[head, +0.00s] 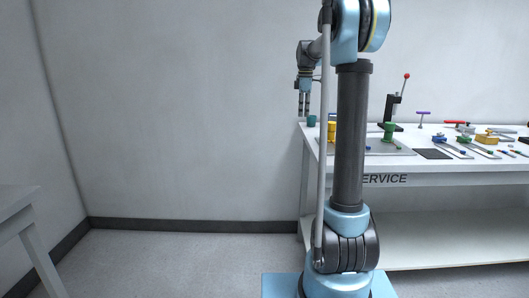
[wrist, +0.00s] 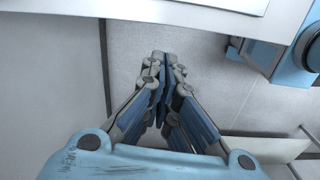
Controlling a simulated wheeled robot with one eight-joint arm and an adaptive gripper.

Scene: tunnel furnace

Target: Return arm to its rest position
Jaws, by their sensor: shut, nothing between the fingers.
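My gripper (head: 304,104) hangs fingers down at the left end of the white service bench (head: 400,165) in the head view. In the wrist view my gripper (wrist: 162,62) has its fingers together, shut, with nothing between them. Below the fingers in that view is bare grey floor. My arm stands upright in the middle of the head view and hides part of the bench.
On the bench stand a teal cup (head: 311,120), a yellow part (head: 332,131), a green part (head: 389,132), a black press with a red knob (head: 393,105) and several tools. Another table (head: 17,200) is at the left. The floor (head: 190,255) between is clear.

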